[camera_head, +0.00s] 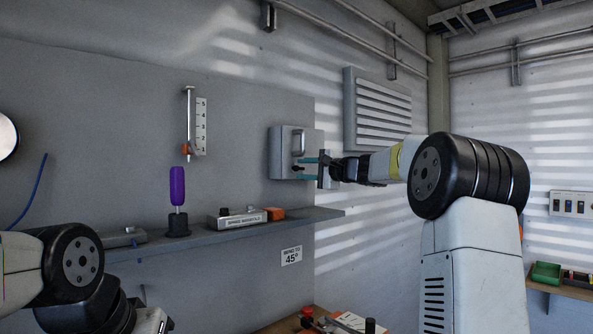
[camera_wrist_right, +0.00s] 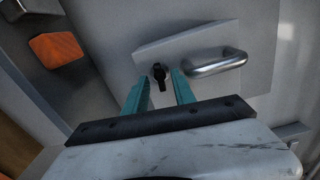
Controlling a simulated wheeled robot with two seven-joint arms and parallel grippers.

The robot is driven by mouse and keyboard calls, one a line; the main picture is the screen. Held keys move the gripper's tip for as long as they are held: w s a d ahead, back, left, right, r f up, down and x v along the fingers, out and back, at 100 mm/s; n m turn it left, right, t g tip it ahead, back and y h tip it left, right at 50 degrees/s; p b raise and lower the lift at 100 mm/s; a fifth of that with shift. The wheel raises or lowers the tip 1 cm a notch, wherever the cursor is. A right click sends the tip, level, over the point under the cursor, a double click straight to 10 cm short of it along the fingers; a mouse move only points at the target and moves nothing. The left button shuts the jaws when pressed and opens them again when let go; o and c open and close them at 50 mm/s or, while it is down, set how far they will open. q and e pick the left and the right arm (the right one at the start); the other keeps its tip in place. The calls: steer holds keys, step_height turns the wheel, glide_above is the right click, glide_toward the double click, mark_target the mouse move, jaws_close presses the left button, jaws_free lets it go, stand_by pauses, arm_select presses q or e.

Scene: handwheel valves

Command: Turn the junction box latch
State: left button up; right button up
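The grey junction box (camera_head: 280,150) is on the wall, with a bright metal handle (camera_head: 298,143) on its front; the handle also shows in the wrist view (camera_wrist_right: 216,62). The small black latch (camera_wrist_right: 159,77) is on the same face, below the handle in the head view. My right gripper (camera_head: 299,168) points at the box with its two teal fingers apart. In the wrist view the fingertips (camera_wrist_right: 161,76) lie on either side of the latch, with a gap to each finger. I cannot tell how deep the latch sits between them. My left gripper is out of view.
A wall shelf (camera_head: 240,229) below holds a purple-handled tool (camera_head: 177,186), a labelled grey block (camera_head: 236,218) and an orange block (camera_head: 275,213). A louvred vent (camera_head: 378,110) is right of the box. My left arm (camera_head: 75,262) is at lower left.

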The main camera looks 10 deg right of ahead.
steer(key=v, duration=0.6)
stand_by(0.5)
steer(key=v, duration=0.8)
steer(key=s+a+f+n+g+h, duration=0.2)
steer(key=s+a+f+n+g, duration=0.4)
steer(key=s+a+f, duration=0.75)
steer(key=s+d+f+n+g+h, duration=0.1)
steer(key=s+d+f+n+h, duration=0.1)
steer(key=s+f, duration=0.5)
steer(key=s+d+f+n+g+h, duration=0.1)
steer(key=s+d+f+n+h, duration=0.2)
steer(key=s+f, duration=0.4)
steer(key=s+n, duration=0.1)
steer(key=s, duration=0.4)
steer(key=shift+s+n+g+h, duration=0.4)
